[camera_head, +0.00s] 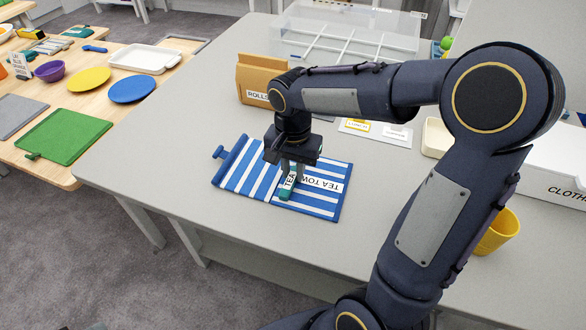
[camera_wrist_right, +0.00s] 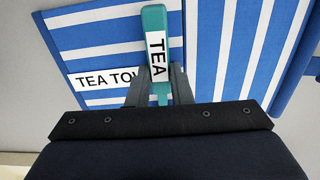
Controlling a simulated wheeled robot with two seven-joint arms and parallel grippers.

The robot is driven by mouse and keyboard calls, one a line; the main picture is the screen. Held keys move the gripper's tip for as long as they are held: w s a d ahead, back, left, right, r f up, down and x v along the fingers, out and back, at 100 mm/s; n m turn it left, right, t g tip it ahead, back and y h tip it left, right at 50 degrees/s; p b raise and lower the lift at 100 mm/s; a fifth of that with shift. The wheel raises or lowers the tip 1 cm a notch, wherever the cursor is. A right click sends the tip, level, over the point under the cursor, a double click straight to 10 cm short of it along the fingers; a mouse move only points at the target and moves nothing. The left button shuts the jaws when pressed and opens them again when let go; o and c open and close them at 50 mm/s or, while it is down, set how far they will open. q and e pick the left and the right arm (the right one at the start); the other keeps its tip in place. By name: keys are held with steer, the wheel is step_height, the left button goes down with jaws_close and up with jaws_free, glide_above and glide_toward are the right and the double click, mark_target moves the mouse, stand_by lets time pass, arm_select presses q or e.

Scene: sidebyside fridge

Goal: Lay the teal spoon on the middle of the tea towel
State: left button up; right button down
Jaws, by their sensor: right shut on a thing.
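The tea towel (camera_head: 240,180) is blue with white stripes and lies flat on the grey table, with a "TEA TOWEL" label at its right part. My right gripper (camera_head: 292,172) is over the middle of the towel, pointing down. It is shut on the teal spoon (camera_head: 286,193), which has a "TEA" label. In the right wrist view the teal spoon (camera_wrist_right: 154,25) lies between the two fingers, over the towel (camera_wrist_right: 232,40). I cannot tell whether the spoon touches the cloth. The left gripper is not in view.
A brown "ROLLS" box (camera_head: 262,78) stands behind the towel, and a clear divided bin (camera_head: 350,30) stands farther back. A yellow cup (camera_head: 497,232) and a white "CLOTHS" box (camera_head: 550,165) are at the right. The grey table is clear left and in front of the towel.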

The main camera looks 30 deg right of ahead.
mark_target(293, 173)
steer(key=c, duration=1.8)
jaws_free()
steer(key=shift+f, duration=0.15)
steer(key=o, duration=0.5)
steer(key=shift+r, duration=0.3)
step_height(293, 173, up, 11)
steer(key=p, duration=0.2)
steer(key=s+a+f+n+t+y, duration=0.1)
steer(key=s+f+n+t, duration=0.1)
steer(key=s, duration=0.3)
steer(key=s+a+f+n+t+y, duration=0.1)
steer(key=s+f+n, duration=0.1)
steer(key=s, duration=0.4)
steer(key=s+a+f+n+t+y, duration=0.1)
steer(key=s+n+t, duration=0.1)
steer(key=s+n, duration=0.2)
steer(key=shift+s+a+f+t+y, duration=0.15)
steer(key=shift+s+a+f+y, duration=0.05)
steer(key=shift+s, duration=0.2)
steer(key=shift+s+a+f+t+y, duration=0.15)
steer(key=shift+s+a+f+y, duration=0.05)
steer(key=shift+s, duration=0.2)
